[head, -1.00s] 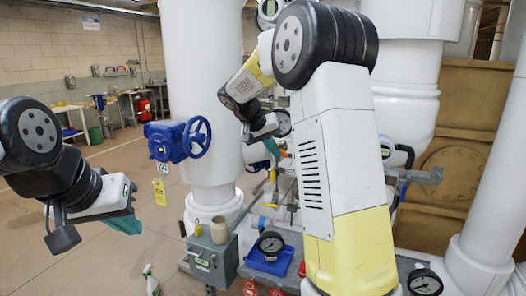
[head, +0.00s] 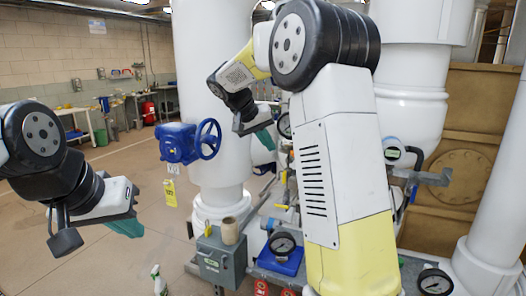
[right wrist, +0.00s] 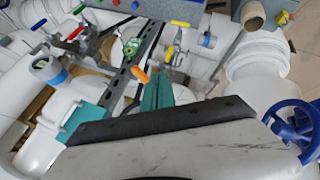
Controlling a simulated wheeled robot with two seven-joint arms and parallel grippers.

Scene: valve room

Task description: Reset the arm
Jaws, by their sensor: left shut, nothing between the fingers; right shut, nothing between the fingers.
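My right arm reaches up in front of the white pipes. It bends over at a black joint, and its yellow and white forearm points down and left. My right gripper (head: 264,139) hangs in front of the pipework, right of the blue valve handwheel (head: 207,138). Its teal fingers are shut and empty and touch nothing that I can make out. They also show in the right wrist view (right wrist: 157,92). My left gripper (head: 127,228) is at the left, low over open floor, its teal fingers shut and empty.
A grey box (head: 222,262) with a tan cup (head: 229,231) on it stands below the handwheel. A gauge on a blue tray (head: 281,262) lies right of it. A spray bottle (head: 159,283) is at the bottom.

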